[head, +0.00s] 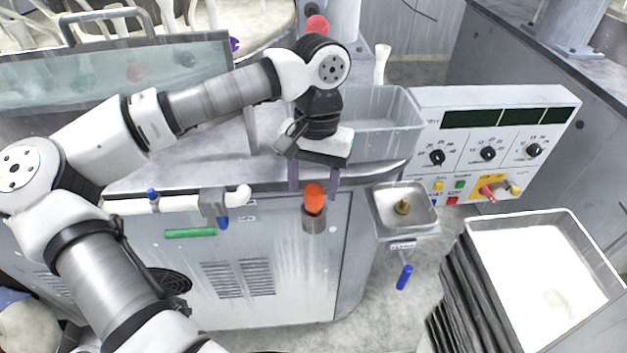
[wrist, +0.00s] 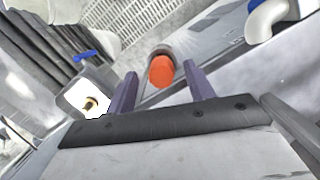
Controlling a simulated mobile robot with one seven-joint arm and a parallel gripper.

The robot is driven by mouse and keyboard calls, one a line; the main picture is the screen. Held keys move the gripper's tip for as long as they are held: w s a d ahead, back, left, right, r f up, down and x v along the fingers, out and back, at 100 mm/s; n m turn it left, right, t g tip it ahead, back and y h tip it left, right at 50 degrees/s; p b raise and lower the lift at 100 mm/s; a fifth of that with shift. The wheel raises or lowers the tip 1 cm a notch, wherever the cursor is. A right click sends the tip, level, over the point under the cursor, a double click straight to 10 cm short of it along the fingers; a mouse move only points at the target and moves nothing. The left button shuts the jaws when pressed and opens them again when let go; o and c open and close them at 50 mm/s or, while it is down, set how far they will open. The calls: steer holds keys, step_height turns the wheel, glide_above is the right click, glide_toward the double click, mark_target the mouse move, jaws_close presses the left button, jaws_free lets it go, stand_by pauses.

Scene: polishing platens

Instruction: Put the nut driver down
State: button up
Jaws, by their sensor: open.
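The nut driver shows as an orange handle (head: 314,196) standing upright in a grey cylindrical holder (head: 314,222) on the front of the grey machine. Its lower part is hidden in the holder. My gripper (head: 314,188) is open above it, with one purple finger on each side of the handle's upper part. In the wrist view the orange handle end (wrist: 162,71) lies between and just beyond the two fingertips (wrist: 160,77), with visible gaps to both. Nothing is held.
A metal basin (head: 405,208) with a brass fitting is right of the holder. A pipe (head: 180,205) with a valve is to its left. A control panel (head: 490,140) and a white-filled tray (head: 540,270) stand at right. A grey bin (head: 385,125) is behind my gripper.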

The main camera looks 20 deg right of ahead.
step_height(320, 180, up, 11)
steer(key=w+d+b, duration=0.1)
steer(key=shift+w+r, duration=0.15)
steer(key=shift+r, duration=0.05)
steer(key=shift+d, duration=0.1)
